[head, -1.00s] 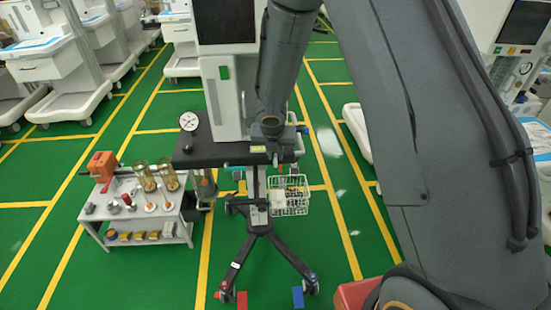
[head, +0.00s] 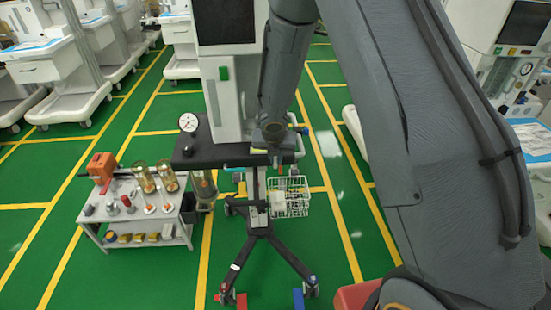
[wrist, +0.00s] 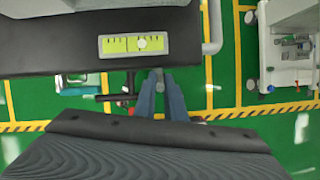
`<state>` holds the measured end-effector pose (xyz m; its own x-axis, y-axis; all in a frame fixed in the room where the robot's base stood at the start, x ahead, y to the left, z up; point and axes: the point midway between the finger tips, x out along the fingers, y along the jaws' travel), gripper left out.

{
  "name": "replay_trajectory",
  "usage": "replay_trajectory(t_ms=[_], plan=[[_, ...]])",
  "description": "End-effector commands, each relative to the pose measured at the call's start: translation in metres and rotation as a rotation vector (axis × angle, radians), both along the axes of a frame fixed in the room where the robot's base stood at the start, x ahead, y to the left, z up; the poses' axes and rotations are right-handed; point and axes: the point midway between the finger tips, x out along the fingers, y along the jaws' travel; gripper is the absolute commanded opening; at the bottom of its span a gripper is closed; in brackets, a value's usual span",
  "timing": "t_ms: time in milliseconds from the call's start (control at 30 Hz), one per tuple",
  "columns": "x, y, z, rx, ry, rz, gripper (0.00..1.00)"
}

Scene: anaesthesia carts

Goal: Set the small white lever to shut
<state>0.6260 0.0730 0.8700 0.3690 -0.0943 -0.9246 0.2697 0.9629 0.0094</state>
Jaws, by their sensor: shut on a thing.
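The black cart top (head: 215,155) stands in the middle of the head view, with my arm reaching down over its right end. The head view hides the fingertips.
A black bar (wrist: 117,97) with a red part lies just left of my fingers. A pale rail (wrist: 212,28) runs at the cart's right. A white wire basket (head: 291,200) hangs below. A grey side table (head: 140,225) with jars stands at left.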

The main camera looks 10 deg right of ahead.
Motion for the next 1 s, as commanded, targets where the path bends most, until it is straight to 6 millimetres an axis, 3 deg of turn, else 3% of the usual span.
replay_trajectory(t_ms=[1000], plan=[[-0.001, -0.013, -0.002, 0.262, -0.02, -0.001, 0.0]])
